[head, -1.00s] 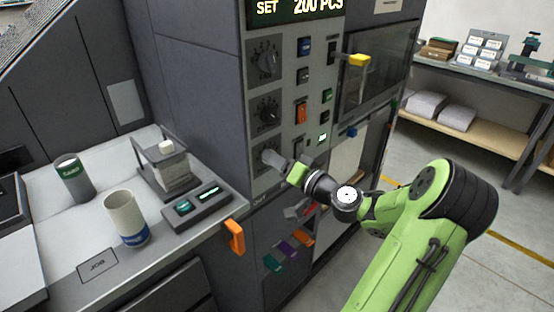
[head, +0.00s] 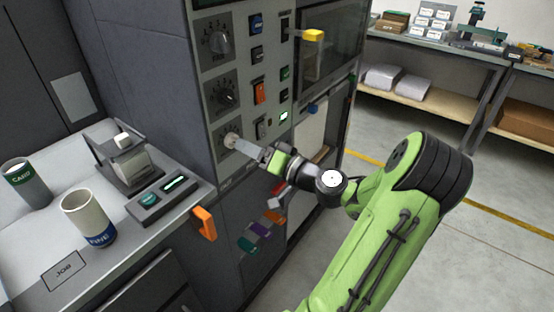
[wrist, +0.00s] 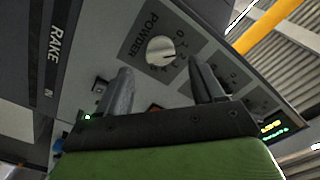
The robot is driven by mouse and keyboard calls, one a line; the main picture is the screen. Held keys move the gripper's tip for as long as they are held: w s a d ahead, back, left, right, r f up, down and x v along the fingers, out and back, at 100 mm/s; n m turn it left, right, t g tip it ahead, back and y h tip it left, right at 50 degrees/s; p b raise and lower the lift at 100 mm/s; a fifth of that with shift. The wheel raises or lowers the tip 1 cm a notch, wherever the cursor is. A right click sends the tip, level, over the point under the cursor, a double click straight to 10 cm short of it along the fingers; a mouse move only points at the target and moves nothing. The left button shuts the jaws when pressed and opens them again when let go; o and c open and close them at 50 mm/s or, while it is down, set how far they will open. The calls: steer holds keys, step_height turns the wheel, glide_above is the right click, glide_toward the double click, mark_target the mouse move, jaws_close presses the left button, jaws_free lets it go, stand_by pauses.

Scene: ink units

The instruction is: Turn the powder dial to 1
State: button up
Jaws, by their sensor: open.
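The powder dial (wrist: 160,50) is a round pale knob on a dark plate lettered POWDER, with small numbers around its edge. In the wrist view it lies just past and between my open fingertips (wrist: 160,68). The fingers appear apart from it, with nothing between them. Its pointer setting is too small to read. In the head view the powder dial (head: 230,140) is the lowest of three dials on the grey panel, partly covered by my gripper (head: 243,147), which reaches it from the right.
Two more dials (head: 217,40) (head: 225,93) sit above it. Switches, including an orange one (head: 260,92), line the panel to the right. A yellow handle (head: 312,36) sticks out at upper right, an orange handle (head: 205,223) at lower left. A counter (head: 115,240) with cups stands left.

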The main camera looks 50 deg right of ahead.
steer(key=s+p, duration=0.1)
steer(key=s, duration=1)
steer(key=shift+d, duration=0.1)
steer(key=w+a+f+n+g+y+p, duration=0.1)
steer(key=w+a+n+g+y+p, duration=0.2)
steer(key=a+g, duration=0.5)
steer(key=w+a+f+n+g+y+p, duration=0.1)
steer(key=w+a+n+g, duration=0.25)
steer(key=a, duration=0.75)
steer(key=s+a+r+n+h+p, duration=0.1)
steer(key=s+a+r+h+p, duration=0.1)
steer(key=s+a+r, duration=0.2)
steer(key=s+a+r+n+h+p, duration=0.1)
steer(key=s+a+r+h+p, duration=0.1)
steer(key=s+r, duration=0.5)
steer(key=shift+a+r+g+h+p, duration=0.3)
steer(key=shift+a+r+g+p, duration=0.25)
steer(key=shift+a+p, duration=0.35)
